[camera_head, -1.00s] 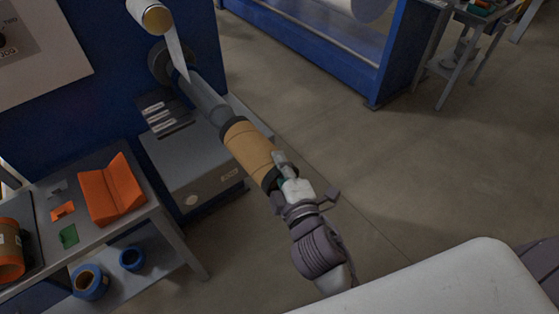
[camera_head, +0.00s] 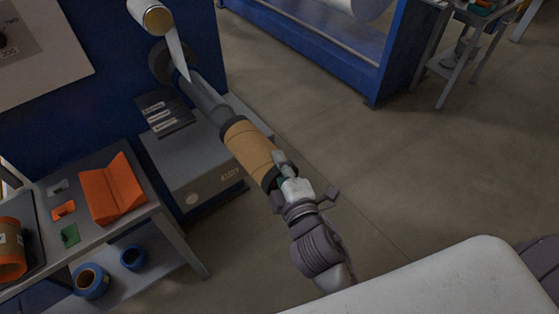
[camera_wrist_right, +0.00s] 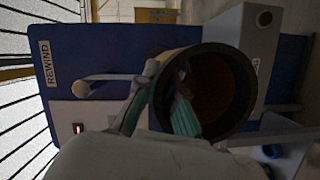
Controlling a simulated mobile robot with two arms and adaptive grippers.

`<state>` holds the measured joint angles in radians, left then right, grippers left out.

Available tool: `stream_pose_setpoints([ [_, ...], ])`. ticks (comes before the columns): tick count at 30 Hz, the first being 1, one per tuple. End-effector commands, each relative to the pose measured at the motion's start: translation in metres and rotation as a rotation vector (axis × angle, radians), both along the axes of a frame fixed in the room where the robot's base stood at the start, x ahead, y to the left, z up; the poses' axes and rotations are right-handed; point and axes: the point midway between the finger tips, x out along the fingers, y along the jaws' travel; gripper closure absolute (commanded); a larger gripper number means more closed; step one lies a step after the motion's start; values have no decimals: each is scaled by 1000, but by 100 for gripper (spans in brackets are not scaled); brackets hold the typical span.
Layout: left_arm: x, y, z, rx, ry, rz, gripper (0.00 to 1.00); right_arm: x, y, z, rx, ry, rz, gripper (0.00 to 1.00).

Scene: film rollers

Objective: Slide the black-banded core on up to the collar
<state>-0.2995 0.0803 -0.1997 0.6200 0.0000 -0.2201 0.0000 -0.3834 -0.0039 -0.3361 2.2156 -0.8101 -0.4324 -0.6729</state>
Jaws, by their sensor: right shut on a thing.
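The black-banded core (camera_head: 250,150) is a tan tube with a black band at each end. Its far end is around the end of the grey shaft (camera_head: 207,98), which juts from the blue machine. A dark round disc, apparently the collar (camera_head: 160,62), is at the shaft's root, with bare shaft between it and the core. My right gripper (camera_head: 281,178) is shut on the core's near rim. In the right wrist view, the gripper (camera_wrist_right: 165,108) has one teal finger inside the dark-rimmed core (camera_wrist_right: 240,95) and one outside. My left gripper is out of view.
A grey cabinet (camera_head: 195,165) stands below the shaft. At left a table (camera_head: 150,213) holds an orange cradle (camera_head: 113,192) and an orange-wrapped roll (camera_head: 10,250); blue rings (camera_head: 90,281) lie on its lower shelf. A white strip (camera_head: 178,52) hangs by the shaft.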

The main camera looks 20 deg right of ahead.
Motion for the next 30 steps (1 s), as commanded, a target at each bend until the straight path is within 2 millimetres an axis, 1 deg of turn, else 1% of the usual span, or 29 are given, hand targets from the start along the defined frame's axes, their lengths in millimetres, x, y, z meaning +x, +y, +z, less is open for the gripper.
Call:
stream_pose_setpoints([
  [15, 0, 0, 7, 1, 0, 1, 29, 29, 10, 1, 1, -3, 0, 100],
  [19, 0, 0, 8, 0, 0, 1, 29, 32, 11, 0, 1, -2, 0, 100],
  [30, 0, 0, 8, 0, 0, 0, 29, 33, 12, 0, 1, -3, 0, 100],
])
